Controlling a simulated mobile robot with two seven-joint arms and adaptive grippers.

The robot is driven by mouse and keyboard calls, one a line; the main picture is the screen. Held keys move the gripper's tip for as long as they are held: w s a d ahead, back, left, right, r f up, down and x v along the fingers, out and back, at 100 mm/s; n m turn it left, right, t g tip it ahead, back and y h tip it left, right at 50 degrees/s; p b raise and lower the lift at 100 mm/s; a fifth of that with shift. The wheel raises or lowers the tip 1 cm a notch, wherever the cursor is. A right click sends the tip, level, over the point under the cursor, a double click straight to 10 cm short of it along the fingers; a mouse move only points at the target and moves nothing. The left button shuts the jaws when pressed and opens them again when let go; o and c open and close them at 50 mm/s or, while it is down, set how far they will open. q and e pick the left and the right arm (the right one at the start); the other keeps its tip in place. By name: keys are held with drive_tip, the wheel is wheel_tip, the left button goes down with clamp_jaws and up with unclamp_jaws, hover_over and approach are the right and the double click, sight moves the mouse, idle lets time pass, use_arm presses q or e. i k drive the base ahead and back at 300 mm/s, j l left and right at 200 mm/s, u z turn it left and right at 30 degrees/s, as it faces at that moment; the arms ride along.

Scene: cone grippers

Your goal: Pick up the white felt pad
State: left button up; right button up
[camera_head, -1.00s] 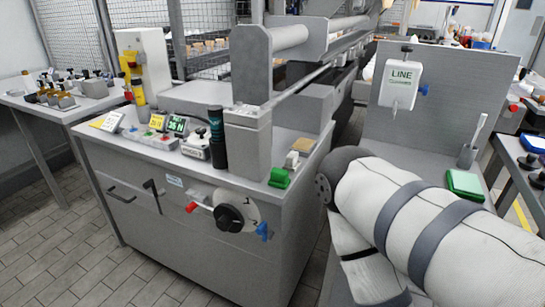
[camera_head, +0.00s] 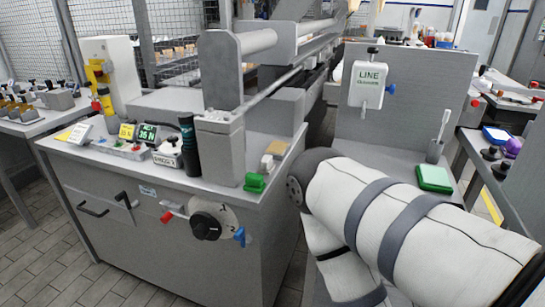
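I cannot make out a white felt pad for certain. A small whitish block (camera_head: 267,163) stands on the right end of the grey machine's top, in front of a tan block (camera_head: 277,148). I cannot tell whether it is felt. My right arm, wrapped in white with grey bands, fills the lower right, and its gripper is not in view. My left arm and gripper are not in view.
The grey machine cabinet (camera_head: 150,215) has a dial (camera_head: 207,222) on its front. A green block (camera_head: 254,182) sits near its edge. A green-rimmed tray (camera_head: 434,178) and a grey cup (camera_head: 434,151) stand on the right bench. A LINE box (camera_head: 367,84) hangs above.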

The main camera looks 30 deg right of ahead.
sight(267, 167)
drive_tip(key=i+j+z, duration=0.15)
drive_tip(key=i+z, duration=0.25)
drive_tip(key=i+j+z, duration=0.2)
drive_tip(key=z, duration=0.2)
